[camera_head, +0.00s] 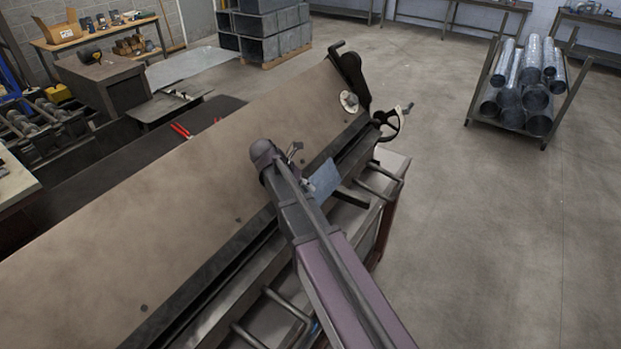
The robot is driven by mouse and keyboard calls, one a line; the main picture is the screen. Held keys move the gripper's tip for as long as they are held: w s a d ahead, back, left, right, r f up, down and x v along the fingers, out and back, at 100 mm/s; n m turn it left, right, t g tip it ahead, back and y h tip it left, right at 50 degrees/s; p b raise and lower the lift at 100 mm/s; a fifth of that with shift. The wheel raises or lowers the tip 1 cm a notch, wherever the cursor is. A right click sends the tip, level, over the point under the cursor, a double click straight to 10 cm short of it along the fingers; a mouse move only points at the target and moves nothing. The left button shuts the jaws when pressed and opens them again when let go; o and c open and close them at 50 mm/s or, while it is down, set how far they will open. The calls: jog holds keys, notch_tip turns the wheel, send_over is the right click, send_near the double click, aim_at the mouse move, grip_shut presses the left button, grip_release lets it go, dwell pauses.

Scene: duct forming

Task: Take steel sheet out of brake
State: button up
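The brake (170,225) is a long machine with a broad brown apron, running from the lower left to the upper middle. The steel sheet (325,181) is a small blue-grey piece at the brake's front edge, partly hidden behind my arm. My gripper (296,150) is at the far end of my arm, over the brake and just left of the sheet. Its fingers are small and partly hidden, so I cannot tell whether they are open or touch the sheet.
A handwheel (390,122) stands at the brake's right end. A cart (548,116) with several round ducts is at the right. Rectangular ducts (262,28) stand on a pallet at the back. A workbench (103,42) is at the back left.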

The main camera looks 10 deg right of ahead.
grip_shut()
jog(key=shift+r, duration=0.15)
jog(key=shift+r+p, duration=0.3)
jog(key=shift+p, duration=0.15)
dwell(0.3)
jog(key=s+d, duration=0.7)
jog(key=shift+s+d, duration=0.4)
dwell(0.4)
